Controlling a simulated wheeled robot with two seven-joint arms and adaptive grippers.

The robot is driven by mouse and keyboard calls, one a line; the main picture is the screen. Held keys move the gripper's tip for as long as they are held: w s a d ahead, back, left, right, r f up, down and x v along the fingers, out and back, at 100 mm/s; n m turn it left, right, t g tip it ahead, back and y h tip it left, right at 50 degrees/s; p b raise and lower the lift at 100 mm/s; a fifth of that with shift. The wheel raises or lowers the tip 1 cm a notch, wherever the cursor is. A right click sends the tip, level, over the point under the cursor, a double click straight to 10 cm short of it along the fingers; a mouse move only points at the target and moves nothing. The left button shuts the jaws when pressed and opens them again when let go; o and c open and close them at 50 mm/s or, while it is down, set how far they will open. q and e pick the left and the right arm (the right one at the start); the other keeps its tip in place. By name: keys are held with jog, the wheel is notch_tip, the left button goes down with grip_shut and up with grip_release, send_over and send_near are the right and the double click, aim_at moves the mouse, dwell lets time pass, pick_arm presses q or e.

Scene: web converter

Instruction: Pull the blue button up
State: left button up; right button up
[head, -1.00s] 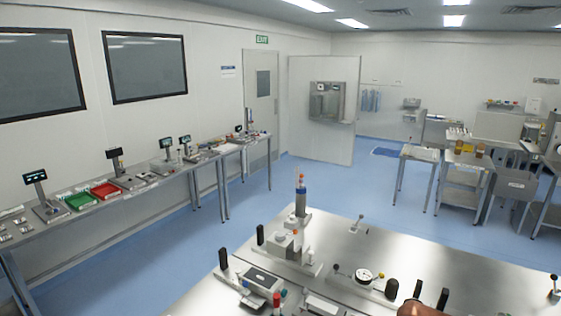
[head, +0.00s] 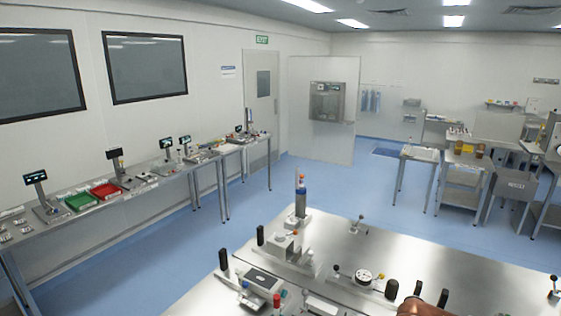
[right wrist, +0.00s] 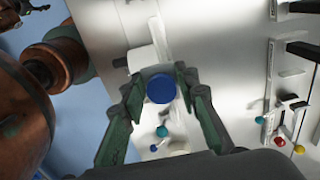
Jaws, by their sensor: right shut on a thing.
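The blue button (right wrist: 161,88) shows as a round, dark blue disc in the right wrist view. My right gripper (right wrist: 160,78) has a finger on each side of it and is shut on it. The button's underside is hidden. In the head view the right gripper is out of sight; only a copper-coloured part of my arm shows at the bottom right. My left gripper is in neither view.
The metal table (head: 430,265) in front carries a post with a blue band (head: 301,193), a round dial (head: 363,276) and black handles. In the right wrist view, a teal ball (right wrist: 162,132) and a red ball (right wrist: 280,142) are near the gripper.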

jog(key=shift+r, duration=0.6)
dwell(0.3)
jog(key=o, duration=1.8)
jog(key=shift+o, duration=0.2)
jog(key=shift+r+p, duration=1.3)
jog(key=shift+r, duration=1.65)
